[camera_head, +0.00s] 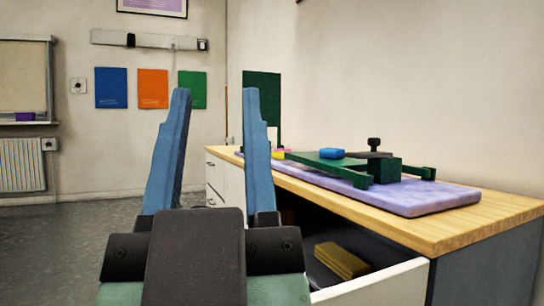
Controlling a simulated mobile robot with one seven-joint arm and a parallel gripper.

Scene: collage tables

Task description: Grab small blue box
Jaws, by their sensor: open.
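The small blue box (332,154) is a little bright blue block. It appears to rest on a flat dark green piece (318,163) over a purple mat (432,199) on the wooden-topped cabinet (490,219). My gripper (216,95) points upward in the picture, left of the blue box. Its two blue fingers are spread wide apart with nothing between them. The gripper is clear of the box, and its right finger hides part of the cabinet's far end.
A dark green block (384,170) and a black knob (374,144) stand right of the box. A yellow item (279,155) lies left of it. Below the top, an open drawer (378,285) sticks out with a yellow block (342,260) inside. The floor (60,245) at left is clear.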

